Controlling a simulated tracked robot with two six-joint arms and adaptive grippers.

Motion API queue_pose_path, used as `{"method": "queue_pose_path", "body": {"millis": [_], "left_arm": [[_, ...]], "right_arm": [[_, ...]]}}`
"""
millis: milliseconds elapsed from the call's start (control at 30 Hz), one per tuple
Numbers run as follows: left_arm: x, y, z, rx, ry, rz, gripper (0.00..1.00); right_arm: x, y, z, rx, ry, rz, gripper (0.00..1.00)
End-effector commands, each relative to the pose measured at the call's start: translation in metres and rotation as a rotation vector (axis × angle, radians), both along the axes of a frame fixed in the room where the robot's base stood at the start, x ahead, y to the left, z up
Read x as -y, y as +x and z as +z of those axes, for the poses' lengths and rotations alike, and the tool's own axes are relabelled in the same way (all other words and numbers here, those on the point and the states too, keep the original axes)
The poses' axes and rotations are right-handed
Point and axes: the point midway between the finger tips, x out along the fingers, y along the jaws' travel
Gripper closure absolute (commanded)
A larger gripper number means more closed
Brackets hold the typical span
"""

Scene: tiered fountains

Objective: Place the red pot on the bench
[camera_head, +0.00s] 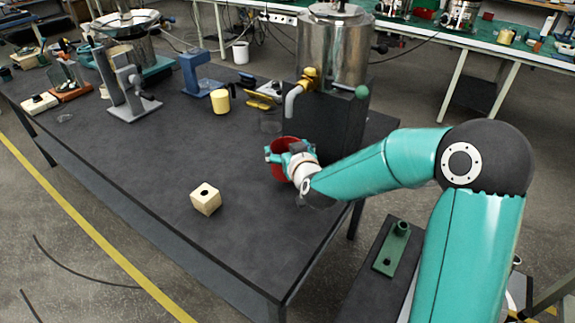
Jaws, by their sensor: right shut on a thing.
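The red pot (279,173) is at the right part of the dark bench (160,160), just in front of the dark block under the steel tank. My right gripper (281,154) is shut on the red pot, with its fingers at the pot's rim. The gripper and wrist cover much of the pot. I cannot tell whether the pot's base touches the bench top. My left gripper is not in view.
A cream block with a hole (206,199) sits on the bench left of the pot. A steel tank (333,45) with a yellow-handled tap (308,78) stands behind. A yellow mug (220,101) and grey stands (131,90) are farther back.

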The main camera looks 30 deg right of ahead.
Motion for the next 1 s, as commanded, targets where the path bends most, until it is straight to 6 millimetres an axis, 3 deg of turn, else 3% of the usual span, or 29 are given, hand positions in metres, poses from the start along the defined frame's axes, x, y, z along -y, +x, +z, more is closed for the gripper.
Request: {"method": "queue_pose_path", "body": {"millis": [333,700,733,800,1000], "left_arm": [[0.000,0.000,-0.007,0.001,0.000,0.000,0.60],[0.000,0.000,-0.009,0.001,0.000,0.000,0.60],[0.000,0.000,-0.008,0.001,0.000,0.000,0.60],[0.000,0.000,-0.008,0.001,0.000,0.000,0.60],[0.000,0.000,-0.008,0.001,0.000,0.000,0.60]], "right_arm": [[0.002,-0.002,-0.038,-0.002,0.000,-0.004,0.57],[0.002,-0.002,-0.042,0.003,0.000,-0.004,0.57],[0.002,-0.002,-0.042,0.002,0.000,-0.004,0.08],[0.003,-0.002,-0.041,0.002,0.000,-0.004,0.00],[0.003,-0.002,-0.041,0.002,0.000,-0.004,0.00]]}}
